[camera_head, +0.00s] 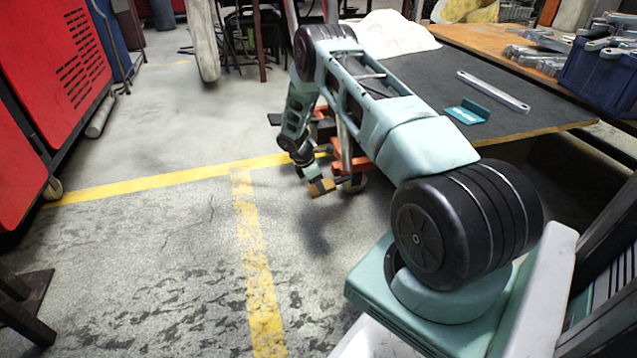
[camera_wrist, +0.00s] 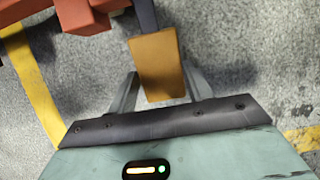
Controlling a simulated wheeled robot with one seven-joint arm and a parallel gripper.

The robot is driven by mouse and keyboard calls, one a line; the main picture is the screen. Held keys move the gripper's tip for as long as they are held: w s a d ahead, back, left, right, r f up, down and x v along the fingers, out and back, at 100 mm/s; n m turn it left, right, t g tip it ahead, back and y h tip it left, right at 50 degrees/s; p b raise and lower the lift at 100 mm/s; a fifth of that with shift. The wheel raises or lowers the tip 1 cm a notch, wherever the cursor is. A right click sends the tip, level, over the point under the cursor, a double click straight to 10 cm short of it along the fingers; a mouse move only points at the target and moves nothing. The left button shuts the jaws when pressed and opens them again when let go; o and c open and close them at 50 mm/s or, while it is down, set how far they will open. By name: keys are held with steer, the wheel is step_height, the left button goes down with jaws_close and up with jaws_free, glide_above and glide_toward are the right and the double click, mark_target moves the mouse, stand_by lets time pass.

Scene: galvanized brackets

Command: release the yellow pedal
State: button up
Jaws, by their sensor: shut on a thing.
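The yellow pedal (camera_wrist: 158,66) is an ochre-yellow rectangular pad in the middle of the wrist view. A dark lever runs from its far end towards the top of that view. In the head view the pedal (camera_head: 321,187) is small, low near the floor, beside an orange-red frame (camera_head: 352,165). My gripper (camera_wrist: 162,88) is shut on the pedal, with one finger at each side of it. In the head view my gripper (camera_head: 311,172) is at the end of my lowered arm, just above the pedal. The fingertips are partly hidden there.
A workbench with a dark mat (camera_head: 420,70) stands at the right of the orange-red frame. On it lie a long metal bar (camera_head: 493,91) and a teal bracket (camera_head: 467,113). A blue bin (camera_head: 600,75) holds metal parts. Red cabinets (camera_head: 70,70) stand at the left. The floor between is open.

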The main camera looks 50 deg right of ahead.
stand_by(0.5)
steer(key=o, duration=1.4)
steer(key=shift+r, duration=0.15)
steer(key=p+v, duration=0.9)
steer(key=v, duration=0.8)
steer(key=shift+r, duration=0.1)
